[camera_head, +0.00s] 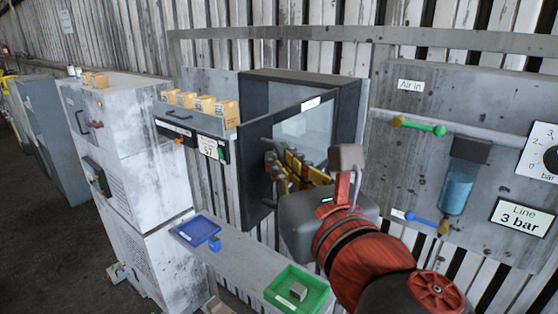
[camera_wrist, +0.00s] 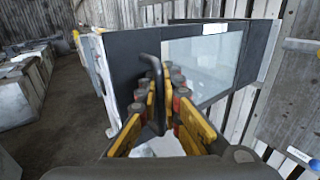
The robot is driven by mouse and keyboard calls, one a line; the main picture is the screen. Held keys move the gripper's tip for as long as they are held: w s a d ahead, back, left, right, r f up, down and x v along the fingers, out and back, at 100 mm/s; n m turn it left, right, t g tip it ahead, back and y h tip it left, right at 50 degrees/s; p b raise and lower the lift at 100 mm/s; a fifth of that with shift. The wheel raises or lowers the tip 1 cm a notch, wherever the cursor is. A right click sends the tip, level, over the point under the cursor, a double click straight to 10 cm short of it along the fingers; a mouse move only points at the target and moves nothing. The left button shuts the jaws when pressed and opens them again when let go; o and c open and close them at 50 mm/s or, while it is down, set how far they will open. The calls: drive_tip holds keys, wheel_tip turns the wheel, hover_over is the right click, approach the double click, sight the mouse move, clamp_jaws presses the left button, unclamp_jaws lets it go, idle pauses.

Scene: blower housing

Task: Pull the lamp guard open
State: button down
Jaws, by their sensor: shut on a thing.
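The lamp guard (camera_head: 257,137) is a dark-framed door with a pale window and a small white label, at the middle of the head view. It stands swung out at an angle from its dark housing (camera_head: 300,78). In the wrist view the guard (camera_wrist: 125,70) fills the upper middle, with its window to the right. A dark curved handle (camera_wrist: 152,66) stands out from its frame. My gripper (camera_head: 276,163) is shut on this handle; the yellow fingers (camera_wrist: 160,97) lie on both sides of it in the wrist view. My wrist hides the guard's lower right part.
A shelf below holds a blue tray (camera_head: 198,230) and a green tray (camera_head: 304,283) with a grey block. A drawer front (camera_head: 176,126) with yellow boxes behind it is left of the guard. An air panel (camera_head: 400,108) with coloured handles stands right.

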drive_tip(key=c, duration=2)
unclamp_jaws()
drive_tip(key=shift+s, duration=0.1)
drive_tip(key=v, duration=1.1)
drive_tip(key=shift+s, duration=0.25)
drive_tip(key=shift+s+d, duration=0.1)
drive_tip(key=shift+s, duration=0.05)
